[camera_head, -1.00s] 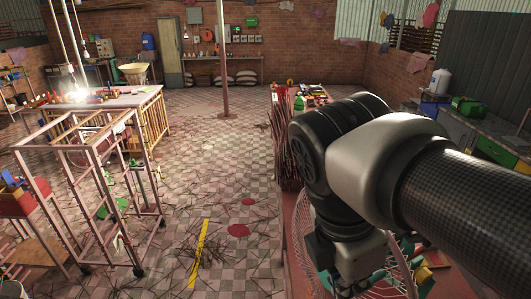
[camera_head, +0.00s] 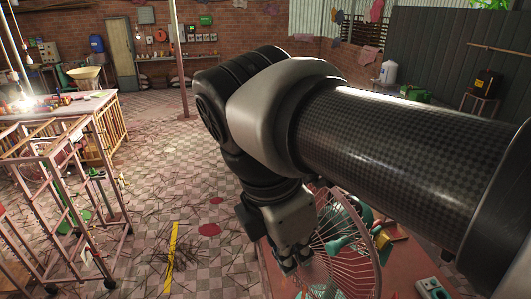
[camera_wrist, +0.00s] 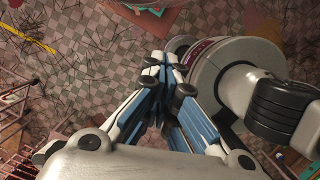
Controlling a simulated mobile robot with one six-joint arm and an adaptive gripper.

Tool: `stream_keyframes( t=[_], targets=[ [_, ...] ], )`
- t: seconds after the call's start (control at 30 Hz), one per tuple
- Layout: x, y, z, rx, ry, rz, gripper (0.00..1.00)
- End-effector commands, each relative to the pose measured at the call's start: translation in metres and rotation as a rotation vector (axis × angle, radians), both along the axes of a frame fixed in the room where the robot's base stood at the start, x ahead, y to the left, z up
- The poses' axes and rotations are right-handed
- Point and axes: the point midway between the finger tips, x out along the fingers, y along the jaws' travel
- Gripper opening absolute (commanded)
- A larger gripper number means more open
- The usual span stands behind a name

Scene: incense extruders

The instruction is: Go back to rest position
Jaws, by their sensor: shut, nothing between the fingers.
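My gripper (camera_head: 295,262) hangs at the end of my folded arm, low in the middle of the head view, close to the wire guard of a fan. The wrist view shows my gripper (camera_wrist: 160,62) with its blue-padded fingers together and nothing between them. It is above the checkered floor, with my own grey arm links beside it on the right. I cannot tell whether it touches the fan guard.
The fan (camera_head: 345,235) stands by a reddish table (camera_head: 408,262) at lower right. Metal rack frames (camera_head: 65,200) and a workbench (camera_head: 95,100) are at left. A pole (camera_head: 180,60) stands behind. The checkered floor (camera_head: 150,160) between is mostly open, with scattered sticks.

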Motion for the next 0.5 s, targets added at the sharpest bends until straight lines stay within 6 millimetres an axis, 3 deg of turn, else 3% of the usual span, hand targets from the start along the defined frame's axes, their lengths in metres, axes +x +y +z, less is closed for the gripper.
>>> stream_keyframes(
  t=[0.1, 0.3, 0.4, 0.5],
  targets=[
    [-0.002, 0.006, 0.025, 0.001, -0.002, 0.001, 0.00],
    [-0.006, 0.011, 0.048, 0.000, -0.001, 0.001, 0.00],
    [-0.007, 0.010, 0.047, 0.006, -0.005, -0.019, 0.00],
    [-0.010, 0.003, 0.025, 0.033, -0.029, -0.105, 0.00]
  ],
)
